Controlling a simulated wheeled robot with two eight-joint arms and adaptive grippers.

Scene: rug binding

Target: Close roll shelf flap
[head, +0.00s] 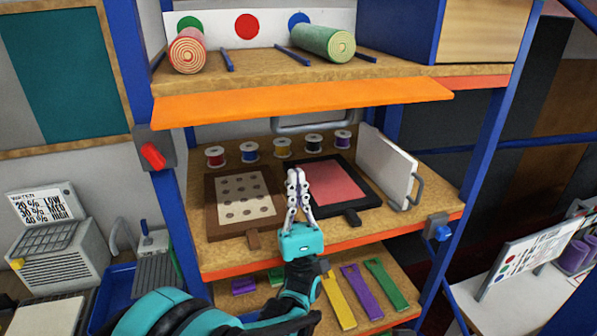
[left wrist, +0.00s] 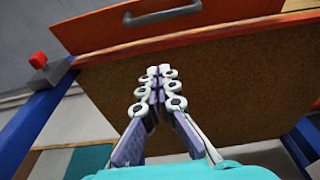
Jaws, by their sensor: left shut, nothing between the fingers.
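The orange flap (head: 300,97) runs along the front edge of the upper roll shelf (head: 330,75) and slopes outward and down, leaving the rolls exposed. Its grey bar handle (head: 315,122) shows just below it. In the left wrist view the flap (left wrist: 95,30) and handle (left wrist: 162,14) are at the top, beyond the fingertips. My left gripper (head: 298,178) is shut and empty, fingers pointing up, in front of the middle shelf and below the flap. It appears apart from the handle. The left wrist view also shows its fingers (left wrist: 158,75). My right gripper is not in view.
A red-striped roll (head: 187,50) and a green roll (head: 323,43) lie on the upper shelf. A red catch (head: 152,156) is on the left post and a blue one (head: 438,229) on the right. Spools, two framed boards and a white upright panel (head: 386,168) occupy the middle shelf.

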